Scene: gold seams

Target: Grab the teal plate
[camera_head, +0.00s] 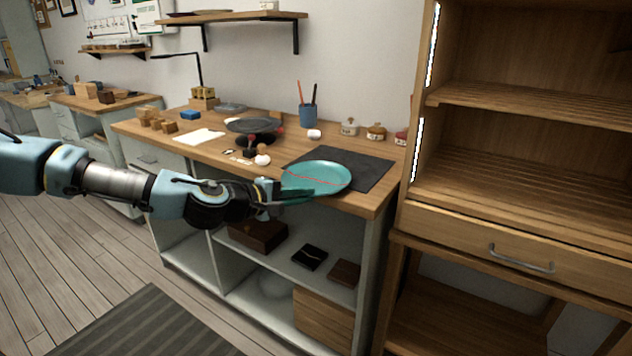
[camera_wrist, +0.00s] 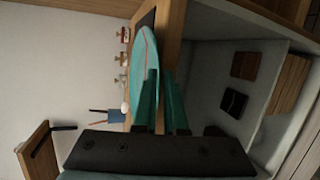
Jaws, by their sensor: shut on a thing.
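The teal plate (camera_head: 316,177) has a thin red seam across it and sits at the dark mat on the workbench, near the front edge. My gripper (camera_head: 290,195) reaches in from the left and is shut on the plate's near left rim. In the wrist view the plate (camera_wrist: 140,62) shows edge-on beyond my two teal fingers, and my gripper (camera_wrist: 163,85) has its fingers at the rim. Whether the plate rests on the mat or is slightly raised, I cannot tell.
The dark mat (camera_head: 372,170) lies on the workbench (camera_head: 190,147). A blue pen cup (camera_head: 308,116), small jars (camera_head: 376,132) and a dark round wheel (camera_head: 251,126) stand behind. A wooden cabinet (camera_head: 500,215) rises close on the right. Boxes sit on the open shelf below.

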